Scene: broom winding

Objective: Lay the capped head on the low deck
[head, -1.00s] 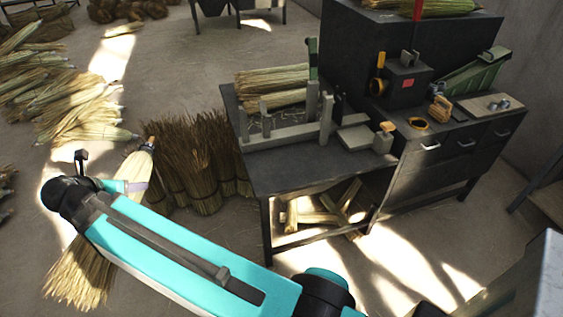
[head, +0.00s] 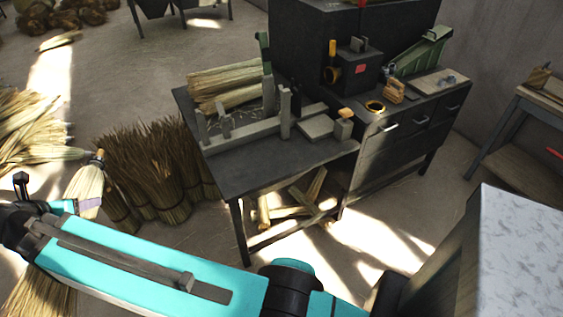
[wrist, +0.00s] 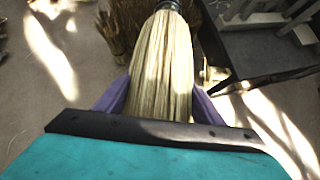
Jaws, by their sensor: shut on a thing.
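My gripper (wrist: 158,98) is shut on the straw, one purple finger on each side. In the head view my gripper (head: 80,206) is at far left, clear of the bench. The lower dark bench top (head: 245,168), seemingly the low deck, lies to its right.
On the bench are a straw bundle (head: 222,92), grey posts and a rail (head: 245,135). Brown bristle bundles (head: 160,170) stand on the floor between gripper and bench. A drawer cabinet (head: 410,135) adjoins the bench. A speckled pale surface (head: 520,235) is at right.

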